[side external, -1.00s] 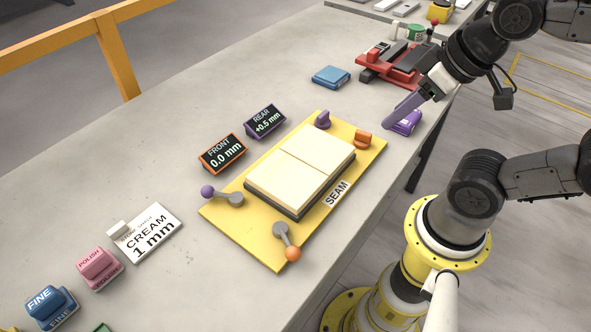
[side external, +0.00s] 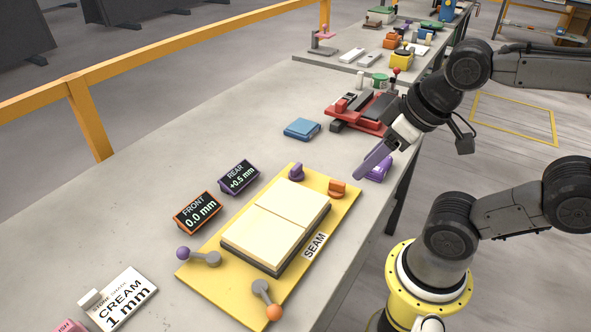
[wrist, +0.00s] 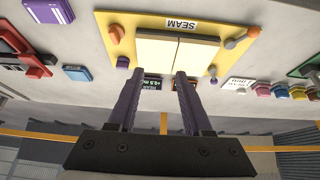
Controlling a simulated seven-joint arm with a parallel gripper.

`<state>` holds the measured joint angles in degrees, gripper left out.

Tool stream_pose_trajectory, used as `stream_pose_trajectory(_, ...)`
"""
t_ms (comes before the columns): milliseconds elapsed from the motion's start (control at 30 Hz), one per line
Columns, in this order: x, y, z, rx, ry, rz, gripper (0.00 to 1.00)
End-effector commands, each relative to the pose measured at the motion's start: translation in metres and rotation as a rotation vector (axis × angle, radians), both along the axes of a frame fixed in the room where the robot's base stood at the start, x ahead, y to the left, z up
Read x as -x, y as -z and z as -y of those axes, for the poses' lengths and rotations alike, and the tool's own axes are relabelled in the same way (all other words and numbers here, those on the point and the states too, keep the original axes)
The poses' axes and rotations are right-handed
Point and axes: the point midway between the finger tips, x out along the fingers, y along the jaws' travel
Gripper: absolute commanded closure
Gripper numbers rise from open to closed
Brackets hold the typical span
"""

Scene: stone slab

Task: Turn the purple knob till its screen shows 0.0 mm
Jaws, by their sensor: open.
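The purple knob (side external: 296,172) stands at the far end of the yellow plate (side external: 232,301); it also shows in the wrist view (wrist: 122,62). The purple-framed REAR screen (side external: 239,177) reads +0.5 mm. The orange-framed FRONT screen (side external: 197,211) reads 0.0 mm. My gripper (side external: 358,176) has purple fingers and is in the air to the right of the knob, apart from it. In the wrist view, the fingers (wrist: 157,76) are spread with nothing between them.
An orange knob (side external: 337,188) sits on the plate between the purple knob and my gripper. Two cream slabs (side external: 285,207) lie mid-plate. A purple-balled lever (side external: 199,257) and an orange-balled lever (side external: 266,299) are at the near end. A purple block (side external: 379,168) is behind my gripper.

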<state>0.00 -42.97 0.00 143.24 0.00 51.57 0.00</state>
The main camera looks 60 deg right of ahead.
Motion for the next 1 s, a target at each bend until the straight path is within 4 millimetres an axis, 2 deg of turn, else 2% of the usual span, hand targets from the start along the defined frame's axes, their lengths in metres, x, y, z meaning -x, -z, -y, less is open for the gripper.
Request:
stream_pose_trajectory(167, 0.000, 0.000, 0.000, 0.000, 0.000, 0.000, 0.48)
stream_pose_trajectory(333, 0.000, -0.006, 0.000, 0.021, -0.040, -0.004, 0.18)
stream_pose_trajectory(433, -0.011, -0.025, 0.000, 0.041, -0.074, 0.000, 0.18)
stream_pose_trajectory(600, -0.051, -0.051, 0.009, 0.070, -0.102, -0.061, 0.18)
stream_pose_trajectory(733, -0.089, -0.060, 0.020, 0.081, -0.109, -0.128, 0.18)
stream_pose_trajectory(867, -0.131, -0.058, 0.038, 0.082, -0.105, -0.206, 0.18)
stream_pose_trajectory(1000, -0.174, -0.042, 0.062, 0.071, -0.088, -0.293, 0.18)
